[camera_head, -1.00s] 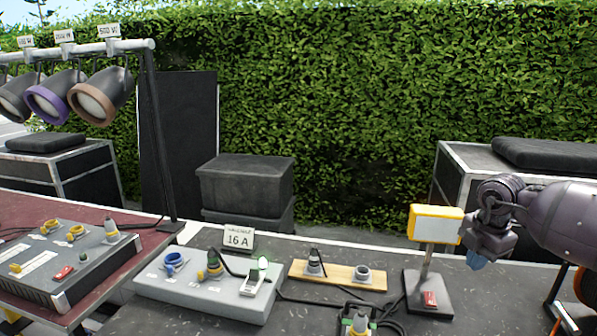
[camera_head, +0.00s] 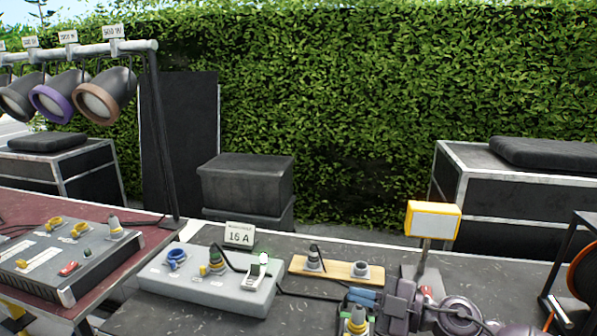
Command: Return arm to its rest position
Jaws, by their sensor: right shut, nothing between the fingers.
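My right gripper (camera_head: 364,297) is low at the lower right of the head view, with its arm coming in from the right edge. Its blue fingertips point left and are shut with nothing between them. They are over the table's front part, just in front of the wooden strip as seen here, close above a grey and yellow plug (camera_head: 357,321). I cannot tell whether they touch anything. The gripper and wrist partly hide the base of the yellow-framed sign stand (camera_head: 433,220). My left gripper is not in view.
A grey distribution box (camera_head: 210,287) with sockets and a "16 A" card (camera_head: 239,235) stands on the dark table. A wooden strip (camera_head: 338,268) carries two sockets. A dark control box (camera_head: 68,268) is at left. Lamps (camera_head: 105,95) hang from a rail. An orange cable reel (camera_head: 585,270) is at right.

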